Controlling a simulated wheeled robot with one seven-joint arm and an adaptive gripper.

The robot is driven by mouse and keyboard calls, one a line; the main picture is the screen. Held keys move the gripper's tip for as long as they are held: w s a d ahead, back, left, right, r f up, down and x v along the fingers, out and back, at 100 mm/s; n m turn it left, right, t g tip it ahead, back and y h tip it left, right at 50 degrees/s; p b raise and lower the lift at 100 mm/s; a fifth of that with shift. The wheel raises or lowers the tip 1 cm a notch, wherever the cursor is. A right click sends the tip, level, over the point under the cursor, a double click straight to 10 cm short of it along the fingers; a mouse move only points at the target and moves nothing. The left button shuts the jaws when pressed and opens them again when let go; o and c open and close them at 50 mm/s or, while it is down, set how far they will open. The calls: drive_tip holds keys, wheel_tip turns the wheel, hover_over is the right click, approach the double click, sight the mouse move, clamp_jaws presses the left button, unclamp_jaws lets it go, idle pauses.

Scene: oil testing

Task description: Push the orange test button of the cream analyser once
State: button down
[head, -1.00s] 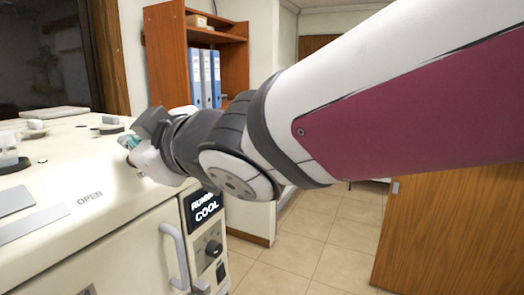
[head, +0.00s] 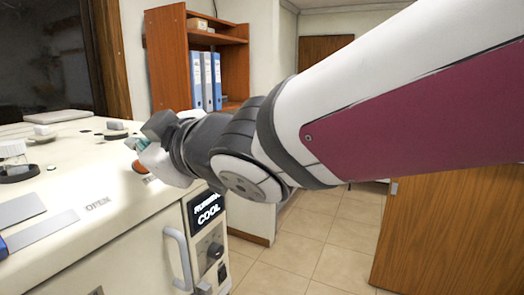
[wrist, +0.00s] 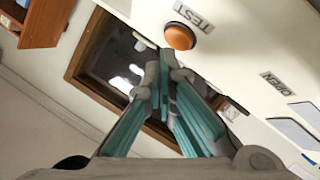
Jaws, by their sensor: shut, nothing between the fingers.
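The cream analyser (head: 130,193) fills the left of the head view. Its round orange test button (head: 140,167) shows just below my gripper, partly covered by the wrist. In the wrist view the button (wrist: 180,36) is whole, beside the printed word TEST (wrist: 193,17). My gripper (wrist: 165,65) is shut and empty, with its teal-lined fingers together. In that view the fingertips lie just below the button; I see no clear contact. In the head view my gripper (head: 133,144) is over the analyser's top near its right edge, its tips mostly hidden by the wrist.
A wooden shelf (head: 172,65) with blue binders stands behind.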

drive_tip(key=shift+s+r, duration=0.1)
idle(0.3)
drive_tip(key=d+r+p, duration=0.1)
drive_tip(key=p, duration=0.1)
drive_tip(key=d+r+p, duration=0.1)
drive_tip(key=p, duration=0.1)
drive_tip(key=s+r+p, duration=0.1)
drive_tip(key=r+p, duration=0.1)
drive_tip(key=shift+d+r, duration=0.1)
drive_tip(key=shift+d, duration=0.3)
idle(0.6)
drive_tip(key=w+d+f+m+t+h, duration=0.15)
drive_tip(key=d+m+h, duration=0.35)
drive_tip(key=d, duration=0.8)
drive_tip(key=d+f+m+t+h, duration=0.1)
drive_tip(key=d+f+m+h, duration=0.3)
drive_tip(key=d, duration=0.9)
drive_tip(key=s+d+f+m+g+h, duration=0.2)
drive_tip(key=s+d+f+m+g, duration=0.1)
drive_tip(key=s, duration=0.6)
drive_tip(key=s+d+f+m+g+h, duration=0.1)
drive_tip(key=s+d+f+m+g, duration=0.2)
drive_tip(key=s+d, duration=0.5)
drive_tip(key=s+f+m, duration=0.1)
drive_tip(key=m, duration=0.1)
drive_tip(key=shift+f+m+h, duration=0.4)
drive_tip(key=shift+a, duration=0.1)
